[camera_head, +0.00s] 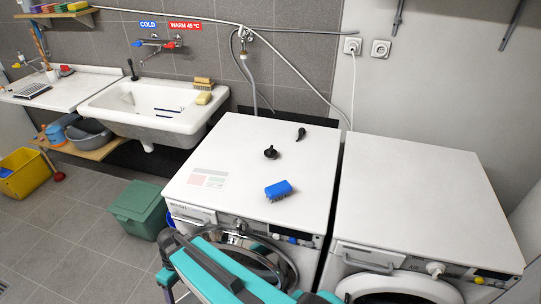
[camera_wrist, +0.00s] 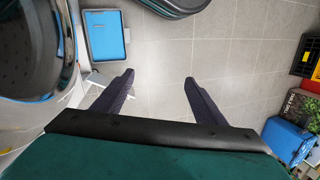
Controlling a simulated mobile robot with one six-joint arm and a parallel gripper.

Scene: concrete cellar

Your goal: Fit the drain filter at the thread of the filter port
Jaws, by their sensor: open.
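A small black knob-like piece (camera_head: 271,152), which may be the drain filter, lies on the white top of the left washing machine (camera_head: 235,160). A second small dark piece (camera_head: 301,133) lies behind it; I cannot tell which is the filter. In the wrist view my gripper (camera_wrist: 159,78) is open and empty over the grey floor, its two dark fingers apart. A small white flap (camera_wrist: 98,80) sticks out low beside the machine's round door (camera_wrist: 40,45). The thread of the filter port cannot be made out in either view.
A blue tray (camera_wrist: 107,40) lies on the floor by the machine. A blue brush (camera_head: 278,190) lies on the machine top. A green box (camera_head: 141,208) stands to its left. A second white machine (camera_head: 420,195) stands at right. Blue and yellow items are at the wrist view's right edge.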

